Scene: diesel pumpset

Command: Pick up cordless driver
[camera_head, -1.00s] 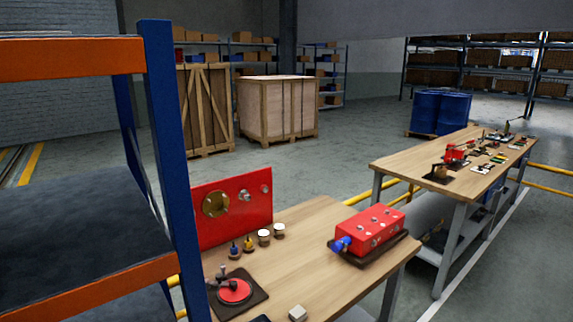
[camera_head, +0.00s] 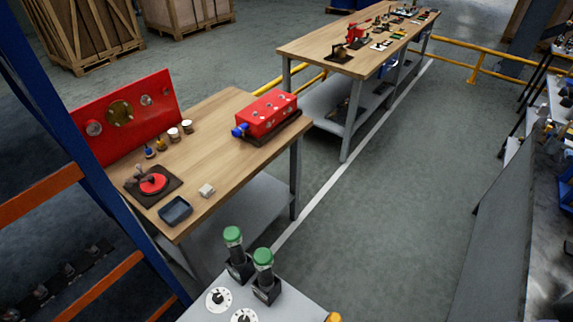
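I cannot make out a cordless driver for certain in this view. Small tools and parts lie on the far wooden workbench (camera_head: 310,45), too small to tell apart. More small items crowd a bench (camera_head: 553,120) cut off at the right edge, also unclear. Neither of my grippers shows.
The near wooden workbench (camera_head: 222,141) holds a red block (camera_head: 266,112), a red upright panel (camera_head: 126,113) and a dark tray (camera_head: 175,211). A pale panel (camera_head: 205,309) with two green-topped posts stands at the bottom. A blue-orange rack (camera_head: 95,185) stands left. Grey floor (camera_head: 390,210) is open between the benches.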

